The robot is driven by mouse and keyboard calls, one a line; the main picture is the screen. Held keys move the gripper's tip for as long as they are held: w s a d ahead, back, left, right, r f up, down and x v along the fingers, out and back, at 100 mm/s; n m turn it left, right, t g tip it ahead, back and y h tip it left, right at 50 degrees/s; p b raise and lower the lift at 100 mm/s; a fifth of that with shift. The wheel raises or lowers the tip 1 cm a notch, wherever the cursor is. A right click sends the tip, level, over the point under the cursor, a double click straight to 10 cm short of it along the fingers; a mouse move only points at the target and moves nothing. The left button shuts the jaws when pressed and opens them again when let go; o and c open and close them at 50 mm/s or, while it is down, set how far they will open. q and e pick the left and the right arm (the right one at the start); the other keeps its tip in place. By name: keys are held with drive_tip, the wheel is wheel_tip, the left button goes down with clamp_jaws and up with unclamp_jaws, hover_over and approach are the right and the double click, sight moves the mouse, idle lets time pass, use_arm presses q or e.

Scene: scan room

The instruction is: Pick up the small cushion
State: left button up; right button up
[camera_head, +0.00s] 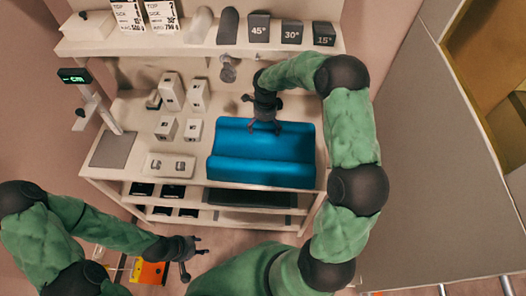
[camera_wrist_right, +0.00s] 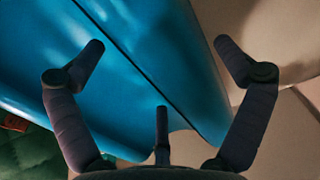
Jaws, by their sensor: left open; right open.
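A blue padded block (camera_head: 262,172) with a lengthwise groove lies on the upper surface of the pale shelf unit (camera_head: 125,180). It is the clearest cushion-like thing in view; I cannot tell for certain that it is the small cushion. My right gripper (camera_head: 264,127) is at its back edge, fingers pointing down. In the right wrist view the blue block (camera_wrist_right: 140,60) fills the left and middle, and the spread fingers of my right gripper (camera_wrist_right: 162,65) are open around nothing gripped. My left gripper (camera_head: 190,257) is open and empty, low in front of the unit.
Dark wedges (camera_head: 291,32) marked with angles and rolls (camera_head: 201,25) stand on the top shelf. Several white boxes (camera_head: 171,92) stand left of the blue block. A scale with a green display (camera_head: 75,75) is at the left end. A grey panel (camera_head: 440,150) stands at the right.

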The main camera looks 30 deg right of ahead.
drive_tip(key=shift+c, duration=0.3)
drive_tip(key=c, duration=1.5)
drive_tip(key=shift+c, duration=0.2)
